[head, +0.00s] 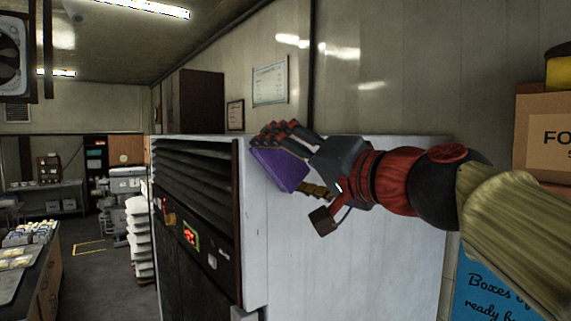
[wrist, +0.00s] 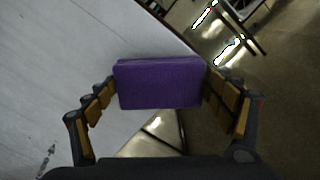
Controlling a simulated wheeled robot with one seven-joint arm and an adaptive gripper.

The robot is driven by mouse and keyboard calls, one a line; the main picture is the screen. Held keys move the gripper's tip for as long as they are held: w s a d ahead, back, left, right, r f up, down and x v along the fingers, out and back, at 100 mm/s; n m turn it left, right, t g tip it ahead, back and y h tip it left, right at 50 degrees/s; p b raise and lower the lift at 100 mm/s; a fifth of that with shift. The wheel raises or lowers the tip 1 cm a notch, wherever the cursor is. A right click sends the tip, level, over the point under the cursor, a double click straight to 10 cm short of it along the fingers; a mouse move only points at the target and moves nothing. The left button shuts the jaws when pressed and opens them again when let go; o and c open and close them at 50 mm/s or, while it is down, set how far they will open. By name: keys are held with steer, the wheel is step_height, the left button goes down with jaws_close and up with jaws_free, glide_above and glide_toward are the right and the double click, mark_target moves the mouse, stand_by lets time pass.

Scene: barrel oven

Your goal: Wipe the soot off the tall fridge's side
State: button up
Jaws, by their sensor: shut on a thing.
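The tall fridge (head: 355,262) shows its white side panel facing me in the head view, with its dark slatted front to the left. The side also fills the left of the wrist view (wrist: 60,55). My gripper (head: 277,165) is shut on a purple sponge-like block (head: 279,169), near the upper front edge of the side. In the wrist view the block (wrist: 160,84) sits between both fingers. I cannot tell whether it touches the panel. A small dark mark (wrist: 46,160) shows on the panel in the wrist view; my arm hides part of the side in the head view.
Cardboard boxes (head: 543,140) and a blue sign (head: 490,290) stand close at the right. A wall lies behind the fridge. A counter with trays (head: 30,245) is at the far left, with open floor (head: 100,275) between it and the fridge.

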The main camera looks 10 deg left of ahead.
mark_target(303, 162)
steer(key=shift+x, duration=0.9)
steer(key=shift+w+d, duration=0.1)
steer(key=shift+d, duration=0.05)
steer(key=shift+w+d+f+b, duration=0.15)
steer(key=shift+w+d+b, duration=0.3)
steer(key=shift+b, duration=0.15)
steer(key=shift+w+d+b, duration=0.65)
steer(key=shift+w+d, duration=0.15)
steer(key=shift+w, duration=0.1)
steer(key=shift+w+d+b, duration=0.4)
steer(key=shift+w+d, duration=0.3)
steer(key=shift+w, duration=0.25)
steer(key=shift+w+d+b, duration=0.35)
steer(key=shift+w+d, duration=0.35)
steer(key=shift+w, duration=0.2)
steer(key=w+d+b, duration=0.1)
steer(key=w+d, duration=0.2)
steer(key=shift+w, duration=0.25)
steer(key=shift+s, duration=0.1)
